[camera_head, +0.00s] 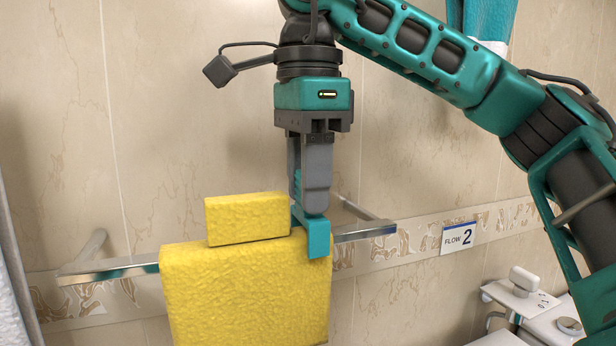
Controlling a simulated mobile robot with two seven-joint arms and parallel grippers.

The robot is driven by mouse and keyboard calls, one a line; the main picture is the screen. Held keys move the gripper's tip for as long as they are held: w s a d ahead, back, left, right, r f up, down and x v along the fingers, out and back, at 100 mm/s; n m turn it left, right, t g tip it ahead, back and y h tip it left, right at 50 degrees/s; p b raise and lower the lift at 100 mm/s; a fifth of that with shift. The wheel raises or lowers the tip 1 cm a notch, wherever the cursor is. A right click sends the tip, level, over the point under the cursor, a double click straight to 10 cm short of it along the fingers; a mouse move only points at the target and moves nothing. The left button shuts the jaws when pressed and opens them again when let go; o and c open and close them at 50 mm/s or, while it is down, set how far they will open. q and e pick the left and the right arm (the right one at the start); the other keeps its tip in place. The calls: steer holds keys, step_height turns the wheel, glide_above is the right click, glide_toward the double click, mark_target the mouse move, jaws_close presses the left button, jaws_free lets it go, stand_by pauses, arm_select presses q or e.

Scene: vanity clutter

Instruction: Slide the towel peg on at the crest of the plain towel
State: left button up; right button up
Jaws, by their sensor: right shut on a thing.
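A plain yellow towel (240,291) hangs over a metal rail (366,231). A smaller yellow block-like piece (248,219) sits at its crest, left of the peg. The teal towel peg (318,239) is at the right end of the towel's crest, with one leg in front of the towel's upper right corner. Its other leg is mostly hidden, so I cannot tell how far down it sits. My right gripper (312,207) points straight down from above and is shut on the top of the peg. My left gripper is not in view.
The rail's brackets (84,252) run back to the tiled wall. A sign reading "FLOW 2" (458,237) is on the wall at right. White fixtures (522,293) stand at lower right. A teal cloth (490,18) hangs behind my right arm. White fabric (14,290) edges the left.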

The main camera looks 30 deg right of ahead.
steer(key=shift+f, duration=0.4)
steer(key=o, duration=1.1)
step_height(320, 180, up, 11)
steer(key=p, duration=0.5)
steer(key=shift+r, duration=1)
